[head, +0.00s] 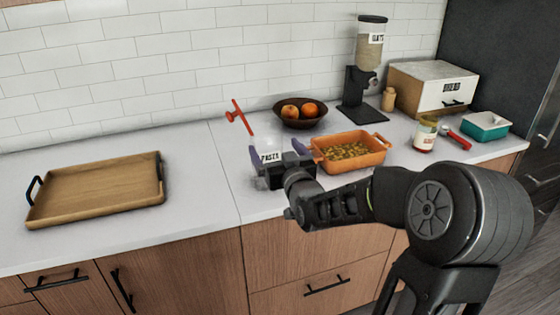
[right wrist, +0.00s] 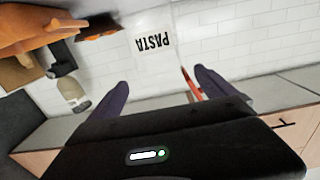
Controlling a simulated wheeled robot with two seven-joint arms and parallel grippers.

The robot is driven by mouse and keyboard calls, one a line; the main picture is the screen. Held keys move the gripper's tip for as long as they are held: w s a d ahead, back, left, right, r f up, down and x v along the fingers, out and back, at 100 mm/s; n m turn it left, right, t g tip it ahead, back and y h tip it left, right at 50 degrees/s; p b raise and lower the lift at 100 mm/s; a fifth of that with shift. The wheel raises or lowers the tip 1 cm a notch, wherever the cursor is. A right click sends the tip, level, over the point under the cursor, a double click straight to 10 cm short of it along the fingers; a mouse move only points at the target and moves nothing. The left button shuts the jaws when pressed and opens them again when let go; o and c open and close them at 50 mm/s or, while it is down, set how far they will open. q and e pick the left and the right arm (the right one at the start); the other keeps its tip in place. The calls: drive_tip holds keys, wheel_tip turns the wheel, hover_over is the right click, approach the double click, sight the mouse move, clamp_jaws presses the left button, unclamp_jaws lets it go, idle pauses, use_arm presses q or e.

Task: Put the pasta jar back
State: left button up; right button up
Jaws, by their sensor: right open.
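The pasta jar (head: 271,157) is clear, with a white label reading PASTA. It stands on the counter left of an orange baking dish. In the right wrist view, the jar (right wrist: 153,45) shows with its label upside down, just beyond the fingertips. My right gripper (head: 277,154) is open, its two purple-grey fingers on either side of the jar in the head view. In the right wrist view, the fingers (right wrist: 160,76) are spread apart, with a gap between them. Whether they touch the jar is not clear. My left gripper is not in view.
The orange dish (head: 322,158) holds pasta pieces. Behind stand a red utensil (head: 238,116), a fruit bowl (head: 283,120) and a cereal dispenser (head: 368,60). A sauce jar (head: 425,135), teal container (head: 486,128) and bread box (head: 402,87) are right. A wooden tray (head: 95,190) lies left.

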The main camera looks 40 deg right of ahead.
drive_tip(key=shift+v, duration=1.8)
